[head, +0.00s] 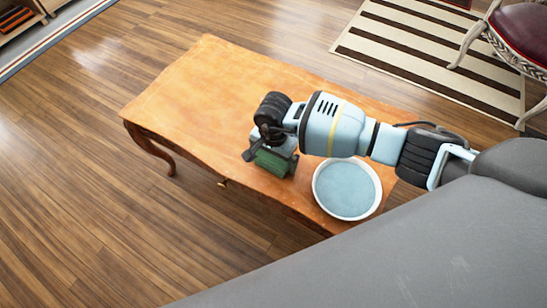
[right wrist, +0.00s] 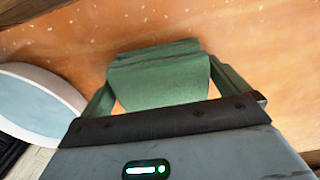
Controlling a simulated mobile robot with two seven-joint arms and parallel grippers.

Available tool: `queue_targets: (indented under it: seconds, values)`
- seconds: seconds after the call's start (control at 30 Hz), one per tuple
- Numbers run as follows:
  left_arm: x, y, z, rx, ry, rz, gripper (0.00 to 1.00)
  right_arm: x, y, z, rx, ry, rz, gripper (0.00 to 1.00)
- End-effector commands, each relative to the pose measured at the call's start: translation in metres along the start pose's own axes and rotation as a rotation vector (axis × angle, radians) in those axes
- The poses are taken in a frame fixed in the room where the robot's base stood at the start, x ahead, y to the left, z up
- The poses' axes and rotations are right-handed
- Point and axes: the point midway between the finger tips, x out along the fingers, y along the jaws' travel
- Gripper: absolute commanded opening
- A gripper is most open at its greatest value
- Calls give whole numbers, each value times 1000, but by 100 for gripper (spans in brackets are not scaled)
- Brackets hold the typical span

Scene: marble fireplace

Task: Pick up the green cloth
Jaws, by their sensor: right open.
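The green cloth (right wrist: 160,78) looks like a folded block on the wooden table. In the right wrist view it lies between the two fingers of my right gripper (right wrist: 165,88). The fingers are apart, with a gap visible beside the cloth. In the head view my right gripper (head: 271,157) is low over the table's front edge area, and the cloth (head: 272,164) shows partly beneath it. The wrist hides part of the cloth there. My left gripper is not in view.
A round white bowl with a pale blue inside (head: 346,189) stands on the table just right of the gripper, under my right forearm. The table's (head: 200,90) left part is bare. A striped rug (head: 430,50) and a chair (head: 510,40) are beyond it.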

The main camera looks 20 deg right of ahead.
Motion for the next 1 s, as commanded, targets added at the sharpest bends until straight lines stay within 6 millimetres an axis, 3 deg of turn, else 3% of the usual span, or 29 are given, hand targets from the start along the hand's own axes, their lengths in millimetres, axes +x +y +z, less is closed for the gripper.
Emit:
queue_targets:
  seconds: [0.1,0.33,0.67,1.0]
  values:
    - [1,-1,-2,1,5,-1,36,-1,0,0,0,0,0,97]
    - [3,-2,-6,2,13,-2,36,-1,0,0,0,0,0,68]
    - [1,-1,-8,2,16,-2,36,-10,-1,0,-1,0,-2,68]
    - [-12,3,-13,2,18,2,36,-70,-1,-1,-1,2,-4,68]
